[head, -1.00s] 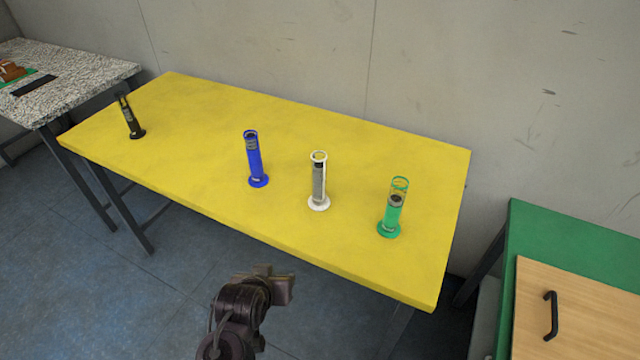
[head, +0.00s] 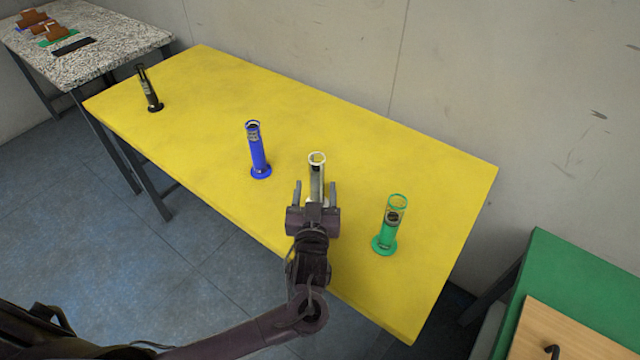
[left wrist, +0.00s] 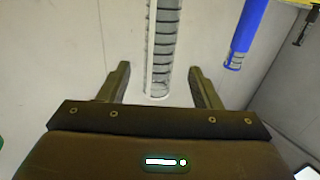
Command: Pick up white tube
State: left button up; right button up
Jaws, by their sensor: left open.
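The white tube (head: 317,165) stands upright on the yellow table, with its lower part hidden behind my left gripper in the head view. My left gripper (head: 315,190) is open and reaches in from the front, its two fingers to either side of the tube in the picture. In the left wrist view the white tube (left wrist: 160,50) shows between the open fingers of the left gripper (left wrist: 159,80). I cannot tell exactly how deep it sits between them. My right gripper is not in view.
On the yellow table (head: 220,100), a blue tube (head: 257,150) stands left of the white one, a green tube (head: 386,232) to its right, and a black tube (head: 149,90) at the far left. The blue tube also shows in the left wrist view (left wrist: 245,30). A green table (head: 590,275) stands at right.

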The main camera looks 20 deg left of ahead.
aim_at(316, 180)
pick_arm(q)
jog(key=x, duration=0.1)
jog(key=p+x, duration=0.1)
jog(key=shift+w+r, duration=0.25)
jog(key=shift+w, duration=0.15)
jog(key=x, duration=0.2)
jog(key=shift+w+a+f, duration=0.1)
jog(key=shift+w+f, duration=0.15)
jog(key=shift+w, duration=0.05)
jog(key=shift+c, duration=0.5)
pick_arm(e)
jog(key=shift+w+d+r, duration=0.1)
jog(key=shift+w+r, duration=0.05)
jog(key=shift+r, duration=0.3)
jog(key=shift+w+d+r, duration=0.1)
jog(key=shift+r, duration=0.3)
